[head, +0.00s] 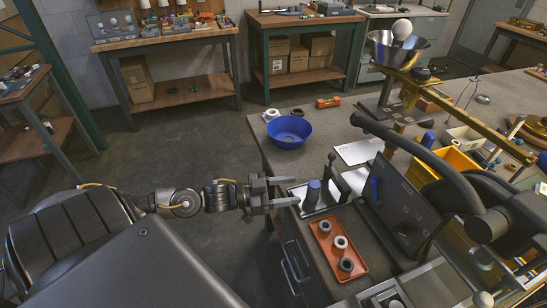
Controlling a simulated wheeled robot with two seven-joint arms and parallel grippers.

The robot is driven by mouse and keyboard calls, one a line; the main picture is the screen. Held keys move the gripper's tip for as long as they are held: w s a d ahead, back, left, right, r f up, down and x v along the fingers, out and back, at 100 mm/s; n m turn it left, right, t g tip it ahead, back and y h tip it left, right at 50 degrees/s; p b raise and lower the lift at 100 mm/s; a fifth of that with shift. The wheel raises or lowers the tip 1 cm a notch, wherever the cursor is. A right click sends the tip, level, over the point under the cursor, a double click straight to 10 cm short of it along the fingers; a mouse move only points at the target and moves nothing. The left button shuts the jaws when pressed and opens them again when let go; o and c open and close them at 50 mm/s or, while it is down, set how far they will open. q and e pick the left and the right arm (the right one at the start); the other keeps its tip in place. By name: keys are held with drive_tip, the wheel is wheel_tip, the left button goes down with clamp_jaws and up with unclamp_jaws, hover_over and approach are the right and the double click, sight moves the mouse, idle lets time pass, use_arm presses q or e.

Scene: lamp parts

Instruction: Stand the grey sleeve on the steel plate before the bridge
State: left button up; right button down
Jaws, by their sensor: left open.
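My left gripper (282,191) is open and empty at the bench's left edge, its fingers pointing right toward the steel plate (326,201). On the plate stand a dark cylinder with a blue top (313,191) and a black upright piece with a knob (333,177); I cannot tell surely which part is the bridge. An orange-red tray (325,258) lies in front of the plate. It holds three upright ring-like sleeves: a dark grey one (324,226), a pale one (341,242) and a darker one (347,265). My right gripper is not in view.
A blue bowl (289,131) sits behind the plate, with bare bench between. A dark tilted panel (405,205) stands right of the tray. A white sheet (358,151), a yellow bin (455,160) and a brass-coloured beam (440,95) lie beyond. Drawers (292,255) are below the bench edge.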

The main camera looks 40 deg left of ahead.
use_arm(q)
drive_tip(key=v, duration=0.4)
drive_tip(key=shift+s+a, duration=0.1)
drive_tip(key=shift+s, duration=0.05)
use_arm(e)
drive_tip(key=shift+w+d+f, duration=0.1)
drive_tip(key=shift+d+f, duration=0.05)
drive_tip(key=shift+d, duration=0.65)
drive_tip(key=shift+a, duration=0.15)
